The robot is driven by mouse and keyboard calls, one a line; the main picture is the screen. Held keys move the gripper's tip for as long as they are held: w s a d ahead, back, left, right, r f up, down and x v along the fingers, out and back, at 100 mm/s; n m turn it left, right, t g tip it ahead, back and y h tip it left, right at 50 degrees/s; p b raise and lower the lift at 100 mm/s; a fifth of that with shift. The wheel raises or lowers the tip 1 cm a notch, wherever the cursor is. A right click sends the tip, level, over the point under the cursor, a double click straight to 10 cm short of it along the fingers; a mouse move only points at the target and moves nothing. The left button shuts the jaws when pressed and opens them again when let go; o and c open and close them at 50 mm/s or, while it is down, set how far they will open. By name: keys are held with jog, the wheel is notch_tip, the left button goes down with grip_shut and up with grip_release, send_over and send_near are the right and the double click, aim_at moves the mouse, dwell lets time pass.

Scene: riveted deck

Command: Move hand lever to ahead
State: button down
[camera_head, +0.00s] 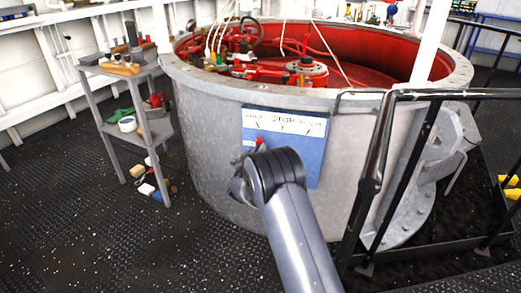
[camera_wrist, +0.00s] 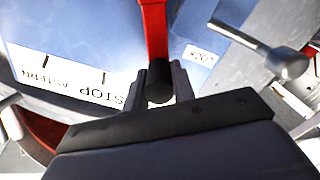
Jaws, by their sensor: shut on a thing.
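The hand lever has a red shaft (camera_wrist: 155,35) and a black knob at its end. In the wrist view the knob sits between the two fingers of my gripper (camera_wrist: 160,88), which is shut on it. The blue panel (camera_wrist: 85,30) behind carries a white strip that reads STOP and ASTERN upside down; the knob is right of STOP there, and my gripper hides the strip beyond it. In the head view the red lever (camera_head: 259,142) shows just above my arm, left of the middle of the panel (camera_head: 313,160). My arm hides the rest.
A small LOCK label (camera_wrist: 199,53) and a metal pin with a round head (camera_wrist: 288,63) are right of the lever in the wrist view. A black railing (camera_head: 372,150) stands right of the panel on the grey drum (camera_head: 205,125). A shelf cart (camera_head: 118,72) stands left.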

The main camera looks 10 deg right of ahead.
jog(key=c, duration=1.2)
grip_release()
jog(key=shift+w+a, duration=0.1)
jog(key=shift+a, duration=0.1)
jog(key=p+v, duration=0.2)
jog(key=v, duration=0.9)
jog(key=shift+f, duration=0.1)
jog(key=shift+w, duration=0.1)
jog(key=b+x, duration=0.2)
jog(key=x, duration=0.8)
jog(key=shift+w+d, duration=0.3)
jog(key=shift+d, duration=0.05)
jog(key=shift+s+d+r+m+b, duration=0.15)
jog(key=shift+d+r+m+b, duration=0.15)
jog(key=shift+d+m+b, duration=0.15)
